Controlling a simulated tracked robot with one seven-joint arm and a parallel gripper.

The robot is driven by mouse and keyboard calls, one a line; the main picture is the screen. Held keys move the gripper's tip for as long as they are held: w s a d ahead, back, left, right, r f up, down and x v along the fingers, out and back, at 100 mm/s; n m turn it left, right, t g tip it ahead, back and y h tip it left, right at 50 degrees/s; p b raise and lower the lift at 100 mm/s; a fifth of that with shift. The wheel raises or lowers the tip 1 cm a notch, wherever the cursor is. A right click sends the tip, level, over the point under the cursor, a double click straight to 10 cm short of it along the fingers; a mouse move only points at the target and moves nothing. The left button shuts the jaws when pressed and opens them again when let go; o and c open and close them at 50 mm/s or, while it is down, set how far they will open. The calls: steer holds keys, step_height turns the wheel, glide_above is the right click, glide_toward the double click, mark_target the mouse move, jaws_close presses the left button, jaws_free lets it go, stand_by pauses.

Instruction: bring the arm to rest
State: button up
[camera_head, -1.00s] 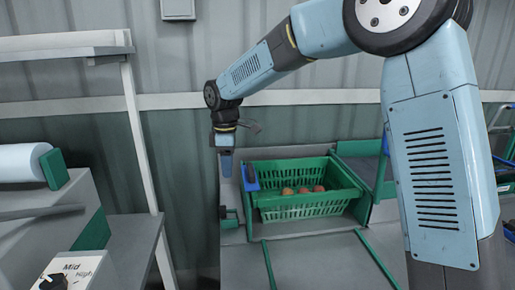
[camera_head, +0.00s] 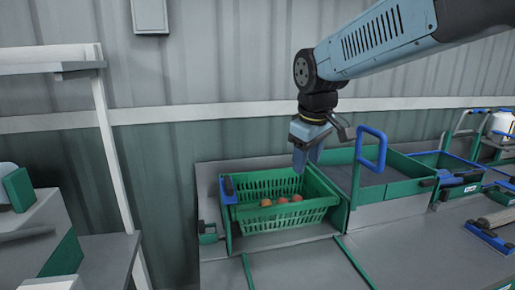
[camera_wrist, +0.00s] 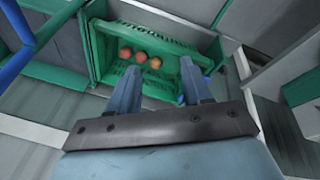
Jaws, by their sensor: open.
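My gripper (camera_head: 306,160) hangs from my arm above the right part of a green crate (camera_head: 285,225), pointing down. In the wrist view my gripper (camera_wrist: 162,88) shows two blue fingers set apart with nothing between them. The crate (camera_wrist: 185,38) lies beyond the fingertips in that view. Several reddish tomatoes (camera_head: 282,200) lie together in the crate, and they also show in the wrist view (camera_wrist: 140,57).
A grey-bottomed green tray (camera_head: 405,187) with a blue handle (camera_head: 371,150) adjoins the crate on the right. A white shelf frame (camera_head: 108,150) stands at left. A blue-edged tool (camera_head: 488,238) lies on the bench at right. The bench front (camera_head: 300,265) is mostly clear.

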steer(key=s+d+f+m+t, duration=0.2)
steer(key=s+d+m, duration=0.6)
steer(key=s+d, duration=0.3)
steer(key=s, duration=0.2)
steer(key=shift+s+d, duration=0.3)
steer(key=shift+s+d+f, duration=0.15)
steer(key=shift+s+d, duration=0.05)
steer(key=shift+s, duration=0.2)
steer(key=shift+c, duration=0.6)
